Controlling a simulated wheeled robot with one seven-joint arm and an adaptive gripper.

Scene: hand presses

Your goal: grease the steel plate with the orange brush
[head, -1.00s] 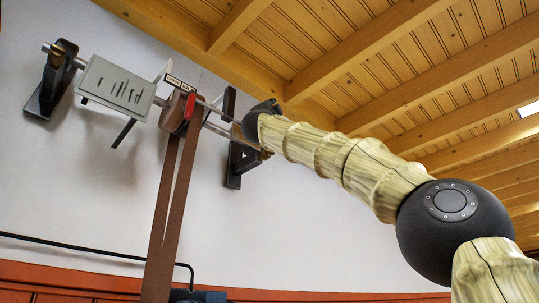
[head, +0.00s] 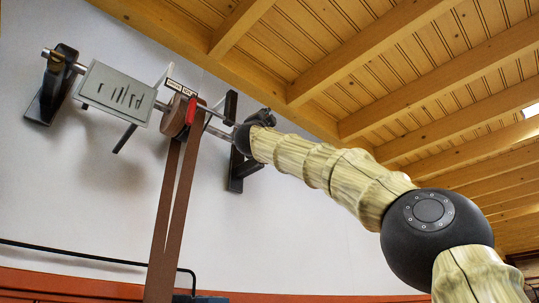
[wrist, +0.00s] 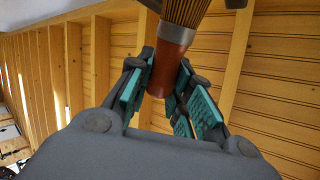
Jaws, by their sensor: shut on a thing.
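The orange brush (wrist: 171,58) is in the wrist view. Its orange-brown handle sits between the teal pads of my gripper (wrist: 160,84), which is shut on it. Its metal collar and bristles point to the top of the picture, and the bristle tips are cut off. A grey plate (head: 117,93) with several dark marks is up on the left, apart from my arm. I cannot tell whether it is the steel plate.
A wall shaft carries a brown pulley (head: 174,117) with a red part (head: 191,111) and a hanging belt (head: 166,215). Dark brackets (head: 54,88) hold it to the white wall. A wooden beamed ceiling (head: 420,85) is close above my arm.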

